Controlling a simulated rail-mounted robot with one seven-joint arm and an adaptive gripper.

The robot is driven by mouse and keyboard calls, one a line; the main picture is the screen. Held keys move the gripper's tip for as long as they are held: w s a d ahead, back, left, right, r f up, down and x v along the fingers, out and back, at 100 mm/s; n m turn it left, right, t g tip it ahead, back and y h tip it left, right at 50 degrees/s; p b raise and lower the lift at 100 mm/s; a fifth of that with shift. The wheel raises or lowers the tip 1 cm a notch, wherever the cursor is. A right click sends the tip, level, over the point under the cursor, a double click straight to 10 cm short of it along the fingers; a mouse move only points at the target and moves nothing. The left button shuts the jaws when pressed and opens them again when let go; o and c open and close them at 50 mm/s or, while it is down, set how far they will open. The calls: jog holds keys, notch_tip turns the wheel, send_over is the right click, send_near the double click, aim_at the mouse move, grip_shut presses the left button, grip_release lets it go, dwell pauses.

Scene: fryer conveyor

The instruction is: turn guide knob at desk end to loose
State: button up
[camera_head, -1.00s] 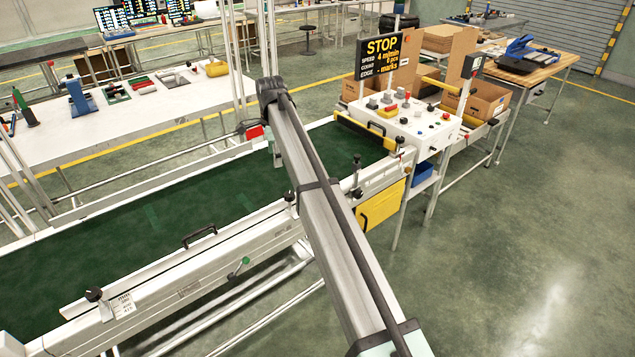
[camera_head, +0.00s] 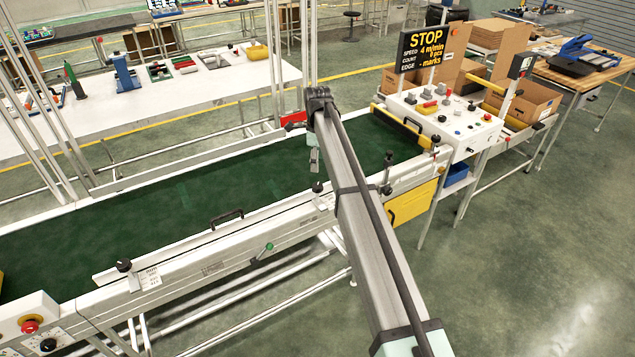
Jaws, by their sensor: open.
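A black guide knob (camera_head: 317,187) stands on the near side guide of the green conveyor belt (camera_head: 200,196), at the end toward the control desk (camera_head: 455,120). A small plate (camera_head: 325,201) sits beside it, partly behind my arm. Another black knob (camera_head: 124,265) stands at the guide's far-left end beside a label plate (camera_head: 150,280). My gripper (camera_head: 313,167) hangs from the arm's far end, just above the desk-end knob in the picture, seemingly apart from it. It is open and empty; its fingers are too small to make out. The knob's setting is unreadable.
My arm crosses the near conveyor edge. A black post (camera_head: 388,172) and yellow box (camera_head: 412,203) are right of it. A black handle (camera_head: 227,217) and green-tipped lever (camera_head: 268,247) are left. A red emergency button (camera_head: 30,325) is lower left. The right floor is clear.

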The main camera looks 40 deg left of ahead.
aim_at(317, 185)
notch_tip(317, 185, down, 11)
jog(key=p, duration=0.3)
jog(key=shift+r, duration=0.15)
jog(key=c, duration=1.1)
